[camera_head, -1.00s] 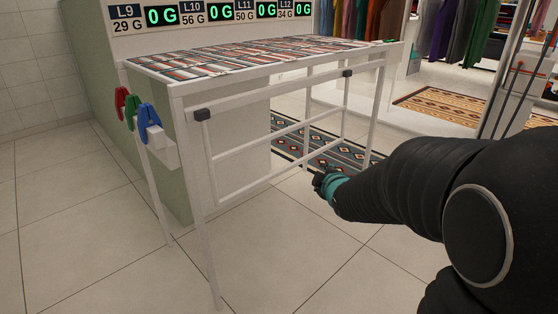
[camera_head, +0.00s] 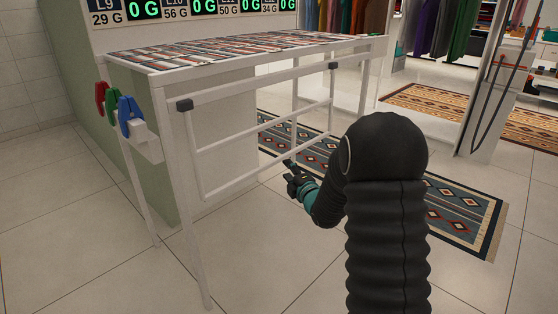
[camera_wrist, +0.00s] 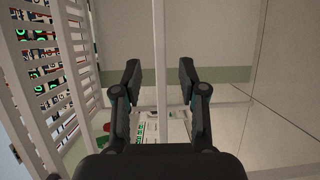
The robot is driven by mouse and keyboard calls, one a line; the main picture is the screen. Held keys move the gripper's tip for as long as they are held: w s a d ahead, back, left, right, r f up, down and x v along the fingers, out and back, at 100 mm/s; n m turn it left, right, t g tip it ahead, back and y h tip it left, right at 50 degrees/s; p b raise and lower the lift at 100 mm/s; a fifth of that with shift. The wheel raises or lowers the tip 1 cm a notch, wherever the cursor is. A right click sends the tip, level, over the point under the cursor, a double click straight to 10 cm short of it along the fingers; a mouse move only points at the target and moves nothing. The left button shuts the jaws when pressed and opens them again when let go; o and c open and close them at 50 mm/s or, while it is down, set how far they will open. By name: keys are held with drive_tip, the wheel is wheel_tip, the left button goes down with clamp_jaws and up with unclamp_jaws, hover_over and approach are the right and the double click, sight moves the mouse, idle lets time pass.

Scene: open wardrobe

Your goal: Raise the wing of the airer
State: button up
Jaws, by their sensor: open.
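The white airer (camera_head: 163,76) stands in front of the scale wall, its top covered with striped cloth. Its wing (camera_head: 196,155), a white bar frame, hangs down from two dark hinge blocks on the near side. My gripper (camera_head: 290,170) is low in front of the wing, close to its lower bar. In the wrist view the gripper (camera_wrist: 159,72) is open, with its two dark fingers apart. A white bar (camera_wrist: 159,40) runs lengthwise between the fingers in the picture.
Red, green and blue pegs (camera_head: 128,112) sit at the airer's left end. Patterned rugs (camera_head: 465,212) lie behind and right of my arm. Hanging clothes (camera_head: 437,30) are at the back right. The tiled floor (camera_head: 80,220) at front left is clear.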

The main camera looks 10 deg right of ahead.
sight(280, 161)
drive_tip(key=x, duration=0.8)
drive_tip(key=shift+w+a, duration=0.15)
drive_tip(key=shift+w, duration=0.15)
clamp_jaws()
